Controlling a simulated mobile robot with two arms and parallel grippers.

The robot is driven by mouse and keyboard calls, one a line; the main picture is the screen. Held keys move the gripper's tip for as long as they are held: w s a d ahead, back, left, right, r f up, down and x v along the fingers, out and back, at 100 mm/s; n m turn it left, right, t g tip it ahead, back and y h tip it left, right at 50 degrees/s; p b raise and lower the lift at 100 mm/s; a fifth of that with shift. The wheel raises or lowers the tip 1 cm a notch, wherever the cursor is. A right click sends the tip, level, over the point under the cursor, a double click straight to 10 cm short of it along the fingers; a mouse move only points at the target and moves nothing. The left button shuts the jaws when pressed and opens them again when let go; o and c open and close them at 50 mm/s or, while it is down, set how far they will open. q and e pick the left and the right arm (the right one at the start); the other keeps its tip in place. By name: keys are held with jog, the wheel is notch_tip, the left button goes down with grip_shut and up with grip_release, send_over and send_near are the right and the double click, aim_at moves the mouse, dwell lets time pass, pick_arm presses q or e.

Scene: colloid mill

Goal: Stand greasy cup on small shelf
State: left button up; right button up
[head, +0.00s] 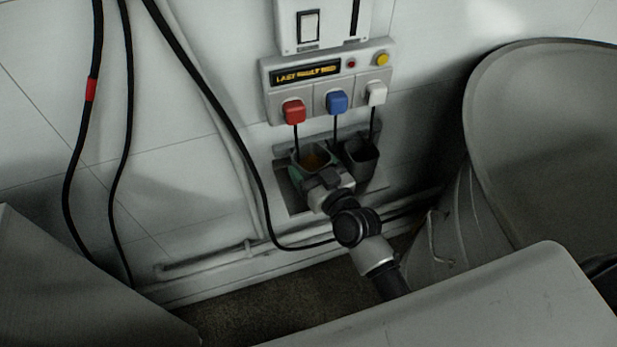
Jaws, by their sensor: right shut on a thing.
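The greasy cup (309,156), open at the top with brownish matter inside and a greenish side, is held at the small shelf (290,200) low on the wall. My right gripper (322,177) is shut on this cup from the front and hides much of its lower side. I cannot tell whether its base touches the shelf. A dark empty-looking cup (362,163) is at the shelf just right of it. My left gripper is not in view.
A panel (328,78) with red, blue and white plugs is above the shelf, their leads hanging behind the cups. Black cables (215,100) hang at left. A pipe (205,260) runs below. A large grey vessel (555,150) stands at right, and a pale surface (480,305) is in front.

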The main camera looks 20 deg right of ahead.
aim_at(312, 170)
jog(key=shift+w+a+f, duration=0.3)
jog(key=shift+w+f, duration=0.2)
jog(key=shift+f+b, duration=0.55)
jog(key=shift+f, duration=1.3)
jog(key=shift+f, duration=0.15)
jog(key=o, duration=0.9)
jog(key=shift+o, duration=0.2)
